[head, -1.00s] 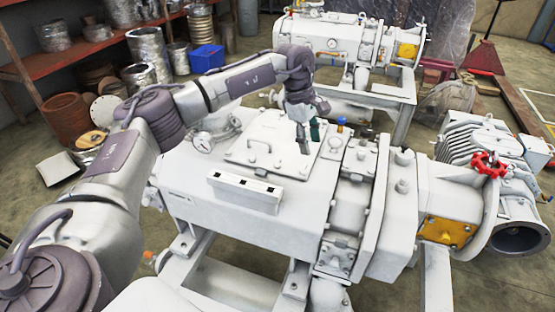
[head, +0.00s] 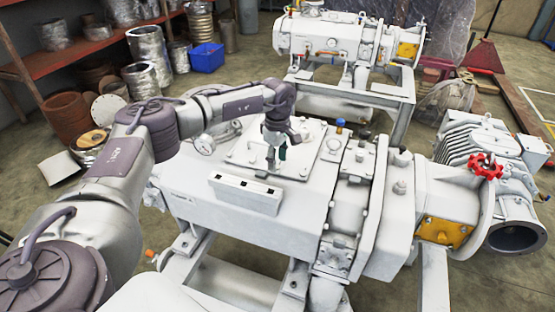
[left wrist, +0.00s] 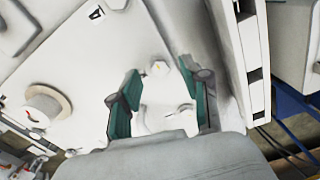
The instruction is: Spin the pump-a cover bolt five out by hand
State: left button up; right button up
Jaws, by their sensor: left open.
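The near white pump (head: 310,200) carries a flat cover plate (head: 245,153) on its top. My left gripper (head: 276,161) points down over the plate's front part, near the slotted white tray. In the left wrist view my left gripper (left wrist: 161,78) is open, with green fingers apart and nothing clearly held. A small bolt-like head with a yellowish tip (left wrist: 186,63) shows just beyond the fingertips, near the right one. I cannot tell which cover bolt it is. The gripper hides part of the plate in the head view. My right gripper is not in view.
A white tray with dark square slots (head: 244,198) lies on the pump in front of the plate. A second pump (head: 335,40) stands behind.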

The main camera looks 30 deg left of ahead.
pick_arm(q)
jog(key=shift+f, duration=0.55)
grip_shut()
